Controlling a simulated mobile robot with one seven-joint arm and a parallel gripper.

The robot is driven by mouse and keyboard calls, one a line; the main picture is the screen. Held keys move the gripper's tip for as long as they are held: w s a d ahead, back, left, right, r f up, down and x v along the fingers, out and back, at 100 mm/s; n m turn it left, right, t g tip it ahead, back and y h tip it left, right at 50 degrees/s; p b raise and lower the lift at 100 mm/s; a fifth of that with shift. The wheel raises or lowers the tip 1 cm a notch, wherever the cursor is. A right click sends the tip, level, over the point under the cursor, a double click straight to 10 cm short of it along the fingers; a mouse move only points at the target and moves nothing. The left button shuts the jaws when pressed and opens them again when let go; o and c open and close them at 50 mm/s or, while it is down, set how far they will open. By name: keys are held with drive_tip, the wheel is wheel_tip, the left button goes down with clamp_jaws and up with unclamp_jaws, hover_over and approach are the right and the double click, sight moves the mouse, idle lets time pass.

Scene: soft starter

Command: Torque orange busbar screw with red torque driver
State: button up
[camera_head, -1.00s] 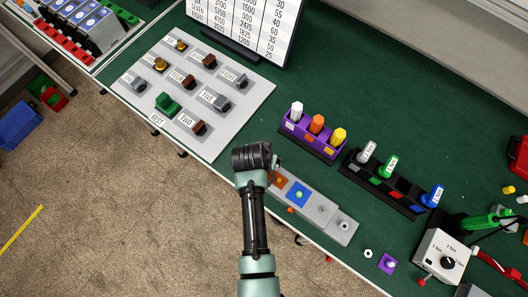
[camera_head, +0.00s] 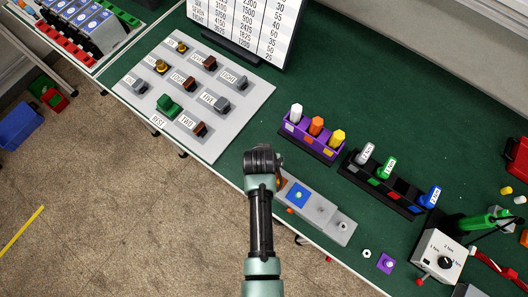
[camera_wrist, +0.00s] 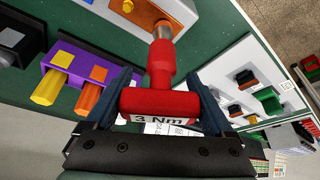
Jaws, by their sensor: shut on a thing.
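My gripper (camera_wrist: 160,78) is shut on the red torque driver (camera_wrist: 160,102), marked "3 Nm", seen in the wrist view. The driver's metal bit (camera_wrist: 164,31) points away from me and overlaps the orange busbar piece (camera_wrist: 176,10). I cannot tell whether the tip touches the screw, which the bit hides. In the head view my wrist covers the gripper, the driver and most of the orange piece (camera_head: 283,184).
A purple holder (camera_head: 310,142) with white, orange and yellow pieces stands behind the block. A grey labelled board (camera_head: 220,130) lies to the left. The bench's front edge runs close to the block.

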drive_tip(key=m+h, duration=0.1)
drive_tip(key=m, duration=0.3)
drive_tip(key=shift+d+g+h, duration=0.15)
drive_tip(key=shift+g+h, duration=0.15)
drive_tip(key=shift+h, duration=0.1)
drive_tip(key=shift+m, duration=0.3)
drive_tip(key=shift+m+b, duration=0.35)
drive_tip(key=shift+m, duration=0.05)
drive_tip(key=shift+s+d+f+m+g+h+b, duration=0.1)
drive_tip(key=shift+m+g+h+b, duration=0.3)
drive_tip(key=shift+m, duration=0.7)
drive_tip(key=shift+s+d+m+h, duration=0.1)
drive_tip(key=shift+m+h, duration=0.2)
drive_tip(key=shift+m, duration=0.3)
